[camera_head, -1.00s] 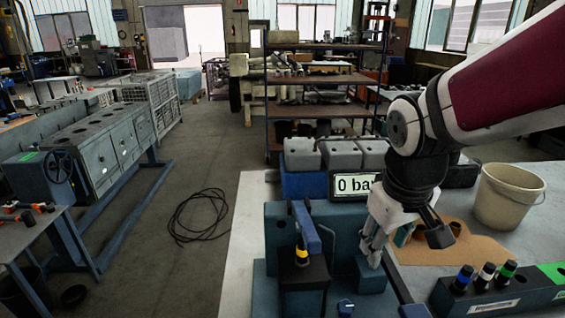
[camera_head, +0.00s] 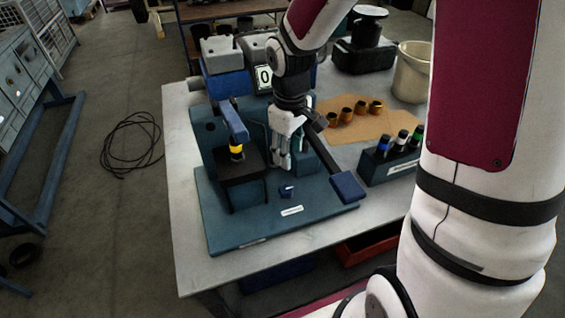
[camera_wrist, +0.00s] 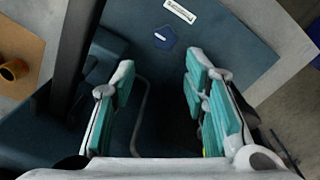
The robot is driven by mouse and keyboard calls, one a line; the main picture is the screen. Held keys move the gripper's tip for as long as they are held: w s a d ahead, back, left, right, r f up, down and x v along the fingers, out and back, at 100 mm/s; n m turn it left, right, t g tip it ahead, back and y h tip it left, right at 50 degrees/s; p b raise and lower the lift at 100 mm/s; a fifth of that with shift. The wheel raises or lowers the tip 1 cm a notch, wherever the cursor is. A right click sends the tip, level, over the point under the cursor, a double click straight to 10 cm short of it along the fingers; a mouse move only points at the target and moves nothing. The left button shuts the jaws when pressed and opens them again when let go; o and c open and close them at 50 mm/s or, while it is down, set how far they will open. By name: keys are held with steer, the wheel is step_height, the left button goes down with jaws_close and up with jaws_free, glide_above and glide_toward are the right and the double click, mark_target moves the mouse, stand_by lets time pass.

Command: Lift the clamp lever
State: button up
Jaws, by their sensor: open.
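A blue lever (camera_head: 233,122), which looks like the clamp lever, slopes over a dark block (camera_head: 241,192) on the blue test stand (camera_head: 235,228). A piece with a yellow band (camera_head: 237,151) stands upright beneath it. My gripper (camera_head: 282,164) points down just right of the lever and block, apart from the lever. In the wrist view, its teal-padded fingers (camera_wrist: 158,100) are apart, with a thin grey bent outline between or beneath them. A small yellow patch shows beside the right finger. The lever cannot be made out clearly there.
A long black bar with a blue end pad (camera_head: 347,187) slants close right of my gripper. Behind are a gauge display (camera_head: 263,78) and grey canisters. Right are a bottle rack (camera_head: 390,160), brass cups and a bucket (camera_head: 411,72).

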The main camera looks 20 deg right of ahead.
steer(key=shift+n, duration=0.3)
steer(key=f, duration=0.8)
steer(key=shift+w+a, duration=0.25)
steer(key=shift+w, duration=0.05)
